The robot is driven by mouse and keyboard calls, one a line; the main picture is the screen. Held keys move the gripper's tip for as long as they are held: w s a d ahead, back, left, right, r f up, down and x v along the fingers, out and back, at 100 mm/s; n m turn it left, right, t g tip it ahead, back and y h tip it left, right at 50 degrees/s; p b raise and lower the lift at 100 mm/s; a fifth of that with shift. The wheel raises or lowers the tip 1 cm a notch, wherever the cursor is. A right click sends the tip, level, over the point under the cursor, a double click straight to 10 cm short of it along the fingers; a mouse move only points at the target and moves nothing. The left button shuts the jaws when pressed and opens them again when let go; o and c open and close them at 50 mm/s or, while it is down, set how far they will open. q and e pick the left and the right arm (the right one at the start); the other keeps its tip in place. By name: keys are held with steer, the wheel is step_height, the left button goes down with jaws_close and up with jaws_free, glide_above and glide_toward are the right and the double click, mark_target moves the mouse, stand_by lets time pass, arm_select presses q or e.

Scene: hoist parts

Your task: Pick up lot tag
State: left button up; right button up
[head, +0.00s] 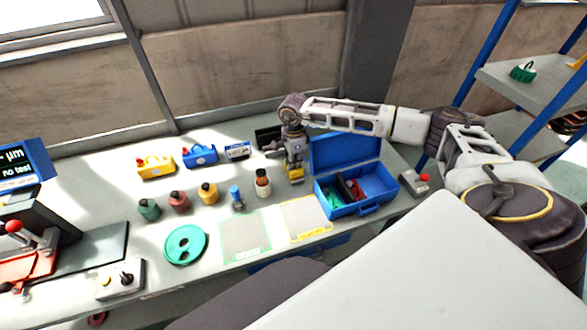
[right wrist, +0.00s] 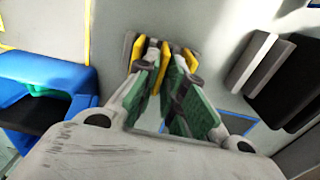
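The lot tag looks to be the small white card with a blue top band and dark print (head: 237,150), standing at the back of the bench in the head view. My right gripper (head: 295,174) points down to the right of it, apart from it. Its two green-padded fingers (right wrist: 166,65) converge in the right wrist view. Yellow and grey parts show at their tips; whether these belong to a held object or the fingers is unclear. My left gripper is not in view.
An open blue box (head: 345,211) stands right of my right gripper. A black block (head: 268,136) stands behind it, close by. Several bottles, including a dark one with a red band (head: 263,184), stand to the left. A yellow-edged mat (head: 306,218) lies in front.

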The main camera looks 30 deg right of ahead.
steer(key=shift+f, duration=0.9)
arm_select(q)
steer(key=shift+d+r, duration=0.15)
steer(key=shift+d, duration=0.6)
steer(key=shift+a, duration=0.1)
arm_select(e)
jaws_close()
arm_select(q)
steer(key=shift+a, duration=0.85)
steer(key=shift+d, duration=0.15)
arm_select(e)
steer(key=shift+r, duration=0.15)
